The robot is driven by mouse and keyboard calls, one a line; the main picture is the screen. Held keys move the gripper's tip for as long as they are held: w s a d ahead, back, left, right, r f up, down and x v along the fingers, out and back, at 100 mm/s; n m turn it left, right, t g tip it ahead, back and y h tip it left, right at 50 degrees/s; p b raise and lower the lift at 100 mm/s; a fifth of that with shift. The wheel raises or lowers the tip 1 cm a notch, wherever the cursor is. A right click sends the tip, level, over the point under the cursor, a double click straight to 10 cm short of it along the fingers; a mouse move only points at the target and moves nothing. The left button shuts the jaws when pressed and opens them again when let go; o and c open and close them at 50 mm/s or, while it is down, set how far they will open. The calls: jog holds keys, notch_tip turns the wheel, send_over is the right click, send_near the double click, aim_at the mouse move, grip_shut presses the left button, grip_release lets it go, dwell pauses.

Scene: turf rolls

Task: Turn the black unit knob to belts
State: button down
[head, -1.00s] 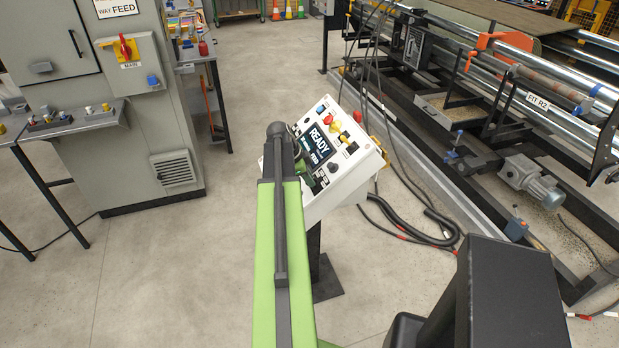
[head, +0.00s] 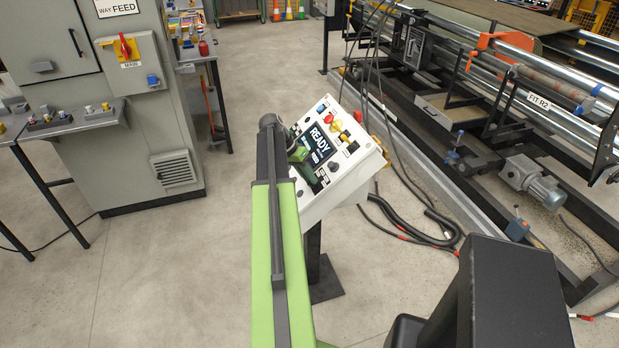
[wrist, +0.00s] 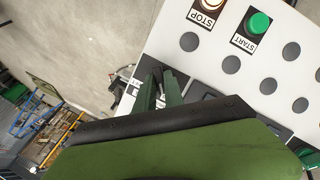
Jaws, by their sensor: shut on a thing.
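The white control panel (head: 345,180) on a post shows in the middle of the head view, with a screen (head: 322,145) reading READY. My gripper (wrist: 160,84) is at the panel's left edge in the wrist view, its two green fingers shut on a small dark part, which I take as the black unit knob (wrist: 157,70). The fingers hide most of it, and its pointer and position marks cannot be read. In the head view my arm covers the panel's left side.
A lit STOP button (wrist: 213,4), a green START button (wrist: 259,22) and several grey round caps are on the panel close by. A grey cabinet (head: 130,140) stands left. The roller machine (head: 500,120) and black hoses (head: 400,220) lie right.

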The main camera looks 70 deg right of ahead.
jog(key=shift+f+n+g+b, duration=0.15)
jog(key=shift+n+g+b, duration=0.4)
jog(key=shift+n, duration=1.35)
jog(key=shift+a, duration=0.1)
jog(key=c, duration=1.5)
grip_release()
jog(key=shift+w, duration=0.1)
jog(key=shift+o, duration=0.3)
jog(key=shift+d, duration=0.2)
